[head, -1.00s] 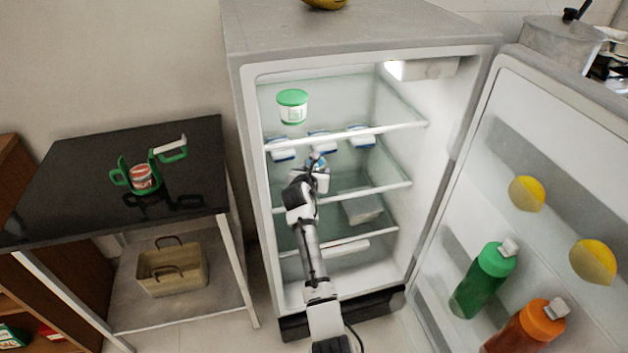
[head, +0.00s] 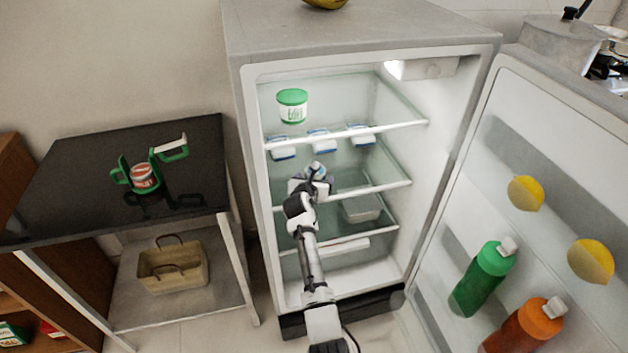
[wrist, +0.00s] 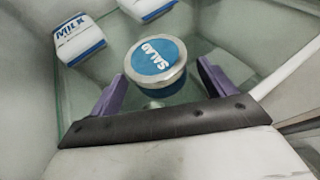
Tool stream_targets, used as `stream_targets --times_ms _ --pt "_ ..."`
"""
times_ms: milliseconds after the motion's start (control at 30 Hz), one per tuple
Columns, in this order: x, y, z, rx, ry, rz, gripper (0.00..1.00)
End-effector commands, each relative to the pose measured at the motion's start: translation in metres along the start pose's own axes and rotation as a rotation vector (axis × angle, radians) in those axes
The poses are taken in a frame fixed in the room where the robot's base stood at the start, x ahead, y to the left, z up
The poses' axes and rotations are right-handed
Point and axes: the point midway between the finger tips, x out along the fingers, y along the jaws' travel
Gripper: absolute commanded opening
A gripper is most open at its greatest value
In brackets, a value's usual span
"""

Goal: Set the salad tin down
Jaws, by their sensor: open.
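The salad tin (wrist: 156,58) is round, with a silver rim and a blue and white lid marked SALAD. In the wrist view it is upright, apparently on the glass middle shelf (head: 385,187) of the fridge. My gripper (wrist: 160,86) is open, with its purple fingers on either side of the tin's near part and gaps showing beside it. In the head view my gripper (head: 314,180) reaches into the fridge at middle-shelf height. The tin is small and partly hidden there.
Milk cartons (wrist: 80,39) stand just beyond the tin. A green-lidded tub (head: 292,106) is on the top shelf. A clear container (head: 362,208) sits lower down. The open fridge door (head: 540,170), holding bottles and lemons, is at the right. A black-topped table (head: 85,170) stands left.

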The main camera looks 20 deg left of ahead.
Motion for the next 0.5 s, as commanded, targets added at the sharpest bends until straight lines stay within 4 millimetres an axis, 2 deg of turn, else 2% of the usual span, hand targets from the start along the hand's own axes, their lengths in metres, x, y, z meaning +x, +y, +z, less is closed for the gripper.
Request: stream_targets --times_ms 133,267,500 --pt "-0.002 0.0 0.003 0.001 -0.001 0.001 0.82" --pt "-0.012 0.0 0.002 0.0 -0.001 0.0 0.82" --pt "-0.054 0.0 0.001 0.001 -0.002 0.001 0.82"
